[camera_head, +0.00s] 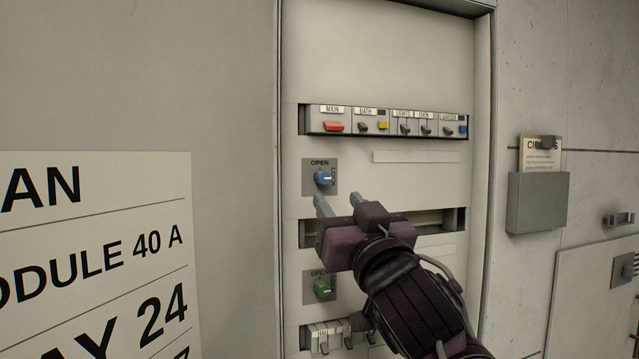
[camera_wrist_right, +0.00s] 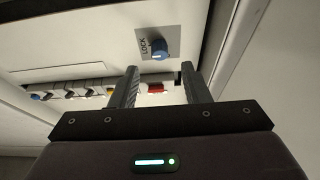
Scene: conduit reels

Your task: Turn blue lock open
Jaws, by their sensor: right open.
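The blue lock (camera_head: 323,178) is a round knob on a grey plate on the panel, with "OPEN" printed above it. Its white mark points to the right, towards small lettering at the plate's right side. In the right wrist view the blue lock (camera_wrist_right: 160,51) shows beyond the fingertips, between their lines, beside the word "LOCK". My right gripper (camera_head: 338,198) is open and empty, just below and right of the blue lock in the head view. Its fingers (camera_wrist_right: 159,70) are apart and do not appear to touch the knob. My left gripper is not in view.
A breaker row (camera_head: 385,121) with red, yellow, blue and dark switches lies above. A green knob (camera_head: 322,288) sits below, also marked "OPEN". An empty slot (camera_head: 450,220) is behind my gripper. A grey card holder (camera_head: 538,203) is at right, a printed sign (camera_head: 95,250) at left.

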